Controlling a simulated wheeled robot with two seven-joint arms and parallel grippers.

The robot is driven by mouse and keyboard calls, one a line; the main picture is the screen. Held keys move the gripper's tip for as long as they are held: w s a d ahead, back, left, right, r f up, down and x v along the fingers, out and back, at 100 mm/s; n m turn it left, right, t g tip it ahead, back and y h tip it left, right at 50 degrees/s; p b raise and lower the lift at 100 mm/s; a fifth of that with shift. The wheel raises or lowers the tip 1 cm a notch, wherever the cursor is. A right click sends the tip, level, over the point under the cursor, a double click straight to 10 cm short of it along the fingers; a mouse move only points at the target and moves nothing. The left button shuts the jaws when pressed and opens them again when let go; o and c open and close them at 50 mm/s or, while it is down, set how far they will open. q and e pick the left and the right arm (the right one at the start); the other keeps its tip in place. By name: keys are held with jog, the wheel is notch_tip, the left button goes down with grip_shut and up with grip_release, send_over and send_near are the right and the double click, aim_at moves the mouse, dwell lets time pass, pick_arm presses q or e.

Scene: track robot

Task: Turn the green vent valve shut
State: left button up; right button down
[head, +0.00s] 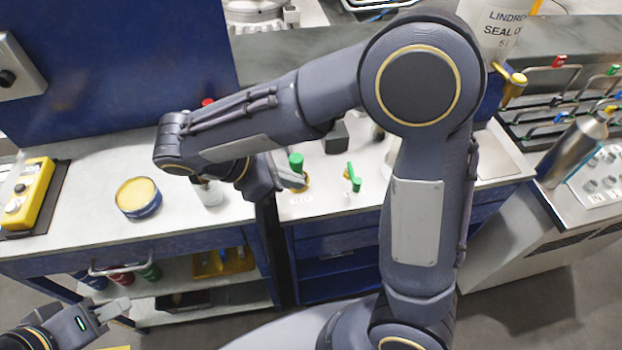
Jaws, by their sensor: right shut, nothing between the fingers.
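Two green-handled fittings stand on the right part of the bench top. One green handle (296,162) is upright over a brass fitting, beside a small label too blurred to read. The other green handle (354,178) stands to its right, also by brass. I cannot tell which is the vent valve. My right gripper (298,182) is shut and empty, just below and close to the left green handle; I cannot tell if they touch. My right arm crosses the view and hides part of the bench. My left gripper (118,310) is low at the left, away from the bench top; its finger opening is unclear.
A yellow-topped tin (139,197) and a yellow control box (31,196) stand on the left bench. A steel bottle (574,148) and a rack of coloured handles (555,95) are at the right. A blue panel (110,60) rises behind.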

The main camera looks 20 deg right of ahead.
aim_at(354, 185)
jog(key=x, duration=0.9)
jog(key=d, duration=0.2)
jog(key=shift+s+d+r, duration=0.15)
jog(key=shift+d+r, duration=0.05)
jog(key=shift+d, duration=0.05)
jog(key=shift+d+p, duration=0.3)
jog(key=shift+d, duration=0.3)
jog(key=shift+d, duration=0.1)
jog(key=shift+s+d+n+t, duration=0.2)
jog(key=shift+d+n+t, duration=0.1)
jog(key=shift+s+d, duration=0.1)
jog(key=shift+d, duration=0.1)
jog(key=shift+n, duration=0.3)
